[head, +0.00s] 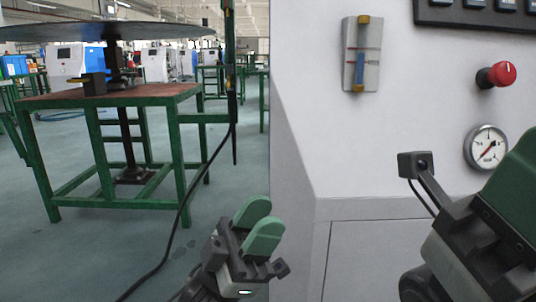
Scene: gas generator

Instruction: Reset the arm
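My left gripper (259,229) is at the lower middle of the head view, with two green rounded fingertips. The fingers stand a little apart with nothing between them. It is in the air, to the left of the light grey machine panel (405,130). My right gripper (508,215) shows only in part at the lower right edge, in front of the panel. A dark green part and grey links of it are visible. Its fingertips are cut off by the frame, so its opening is hidden.
The panel carries a red knob (502,74), a round gauge (487,147) and a sight glass (361,55). A green-framed table (117,97) stands at the left. A black cable (183,204) hangs down to the floor. Open floor (105,243) lies at the lower left.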

